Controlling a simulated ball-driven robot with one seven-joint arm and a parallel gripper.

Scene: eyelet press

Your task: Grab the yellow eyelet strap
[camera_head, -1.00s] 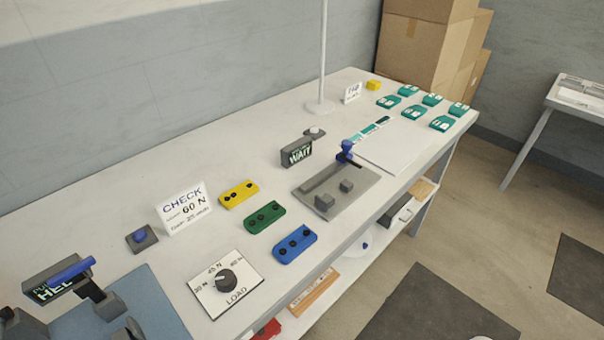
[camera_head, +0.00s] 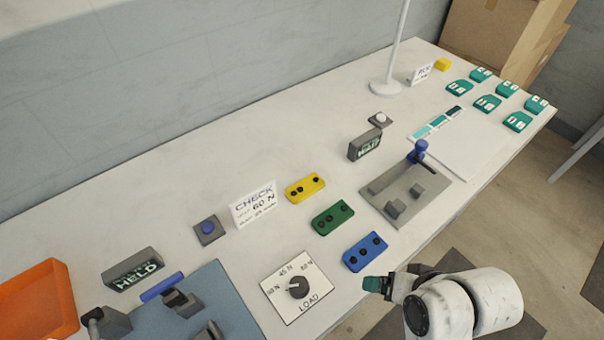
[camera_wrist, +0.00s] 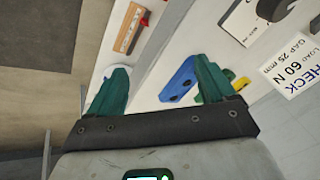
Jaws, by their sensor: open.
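The yellow eyelet strap (camera_head: 305,188) lies flat on the white table, with dark eyelets along it. It lies in a row with the green strap (camera_head: 333,218) and the blue strap (camera_head: 365,251). My gripper (camera_head: 377,285) is at the table's front edge, nearer than the blue strap and apart from the yellow one. In the wrist view my gripper (camera_wrist: 155,85) shows two green fingers spread apart with nothing between them. The blue strap (camera_wrist: 178,80) shows beyond the fingers there. The yellow strap (camera_wrist: 241,84) is partly hidden behind the right finger.
The load dial plate (camera_head: 297,287) lies left of my gripper. A CHECK 60 N card (camera_head: 254,205) stands left of the yellow strap. A grey press fixture (camera_head: 405,190) with a blue knob stands to the right. An orange tray (camera_head: 38,302) is far left. The back-left table is clear.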

